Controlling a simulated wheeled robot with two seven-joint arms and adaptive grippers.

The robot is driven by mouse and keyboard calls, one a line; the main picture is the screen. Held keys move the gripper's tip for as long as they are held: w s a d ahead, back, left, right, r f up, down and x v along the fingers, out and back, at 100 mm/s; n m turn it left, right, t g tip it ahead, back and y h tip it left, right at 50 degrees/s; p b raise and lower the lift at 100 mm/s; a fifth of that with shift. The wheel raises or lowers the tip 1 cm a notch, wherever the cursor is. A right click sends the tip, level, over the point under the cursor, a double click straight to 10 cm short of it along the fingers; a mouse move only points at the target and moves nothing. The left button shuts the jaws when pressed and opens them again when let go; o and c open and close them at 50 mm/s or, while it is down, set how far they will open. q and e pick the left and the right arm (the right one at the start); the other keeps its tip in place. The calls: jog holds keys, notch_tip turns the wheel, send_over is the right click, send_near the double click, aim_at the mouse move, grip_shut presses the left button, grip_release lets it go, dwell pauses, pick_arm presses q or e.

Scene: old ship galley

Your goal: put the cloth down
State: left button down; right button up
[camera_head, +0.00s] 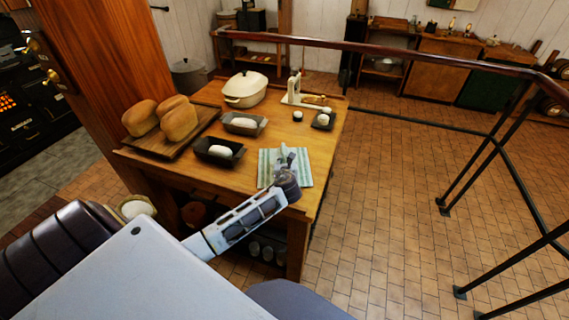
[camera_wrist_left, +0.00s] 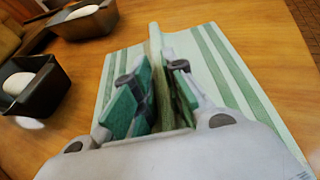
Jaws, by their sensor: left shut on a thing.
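The cloth (camera_head: 301,171) is pale with green stripes and lies mostly flat on the near right part of the wooden table. In the left wrist view the gripper (camera_wrist_left: 155,85) is shut on a bunched green fold of the cloth, while the rest of the cloth (camera_wrist_left: 226,75) spreads out on the tabletop. The part of the cloth beneath the gripper is hidden. My right gripper is not in view.
The table (camera_head: 184,163) also bears loaves (camera_head: 180,122) on a board, dark tins (camera_head: 219,161) with white dough, a cream lidded pot (camera_head: 245,89) and a small dish (camera_head: 323,121). Bare wood lies left of the cloth. A railing (camera_head: 400,47) runs behind and right.

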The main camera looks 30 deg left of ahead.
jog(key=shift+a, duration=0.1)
pick_arm(q)
jog(key=c, duration=1.5)
grip_release()
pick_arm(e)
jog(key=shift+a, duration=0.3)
pick_arm(q)
jog(key=shift+o, duration=0.2)
jog(key=shift+v, duration=1.1)
jog(key=v, duration=0.7)
jog(key=shift+s+d+r, duration=0.1)
jog(key=shift+s+d, duration=0.15)
jog(key=shift+s, duration=0.05)
jog(key=shift+s+d+r, duration=0.25)
jog(key=shift+s+d, duration=0.1)
jog(key=shift+s, duration=0.15)
jog(key=shift+s+d+r, duration=0.15)
jog(key=shift+s+d, duration=0.05)
jog(key=shift+s, duration=0.1)
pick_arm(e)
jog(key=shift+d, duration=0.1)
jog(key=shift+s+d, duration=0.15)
